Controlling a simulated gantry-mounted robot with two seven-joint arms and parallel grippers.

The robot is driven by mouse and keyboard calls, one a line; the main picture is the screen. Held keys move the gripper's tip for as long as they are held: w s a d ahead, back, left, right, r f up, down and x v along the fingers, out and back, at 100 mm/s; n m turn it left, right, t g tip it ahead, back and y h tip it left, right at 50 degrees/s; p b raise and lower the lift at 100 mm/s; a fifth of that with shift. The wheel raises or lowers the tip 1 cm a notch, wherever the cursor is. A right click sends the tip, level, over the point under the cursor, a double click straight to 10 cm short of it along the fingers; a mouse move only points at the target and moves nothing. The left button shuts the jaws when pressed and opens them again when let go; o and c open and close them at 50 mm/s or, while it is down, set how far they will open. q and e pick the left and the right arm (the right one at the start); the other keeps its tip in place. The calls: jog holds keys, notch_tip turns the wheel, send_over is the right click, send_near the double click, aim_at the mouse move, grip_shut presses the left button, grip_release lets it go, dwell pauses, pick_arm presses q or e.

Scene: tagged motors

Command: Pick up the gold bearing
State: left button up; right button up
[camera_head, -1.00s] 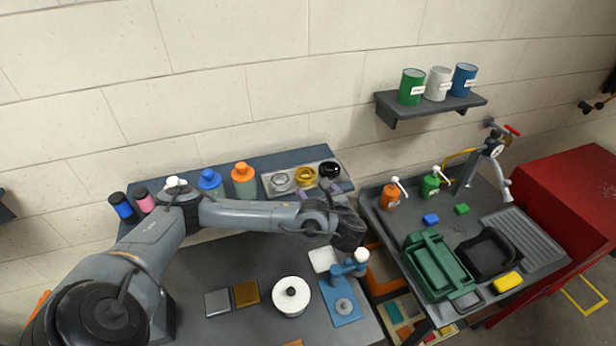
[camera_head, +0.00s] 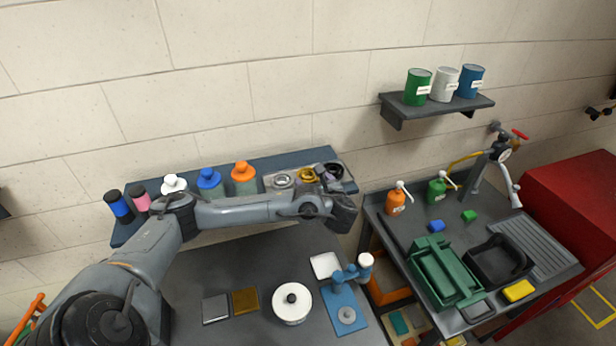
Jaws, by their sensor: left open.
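The gold bearing (camera_head: 307,175) lies in a light tray on the raised back shelf of the workbench, between a silver bearing (camera_head: 282,181) and a black bearing (camera_head: 335,170). My left arm reaches in from the left, its dark wrist in front of the tray. My left gripper (camera_head: 323,174) is open, its fingers over the tray close to the right side of the gold bearing and partly covering the black one. Whether a finger touches the gold bearing cannot be told. My right gripper is not in view.
Orange (camera_head: 243,178), blue (camera_head: 210,182) and white-capped bottles stand left of the tray. A white round pot (camera_head: 291,303) and a blue press-like fixture (camera_head: 345,307) stand on the bench below my arm. A side table with a green bin (camera_head: 442,272) is at right.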

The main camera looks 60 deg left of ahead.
aim_at(306, 172)
pick_arm(q)
jog(key=shift+x, duration=1.8)
jog(key=c, duration=0.9)
jog(key=shift+r+p, duration=0.15)
jog(key=shift+p, duration=0.15)
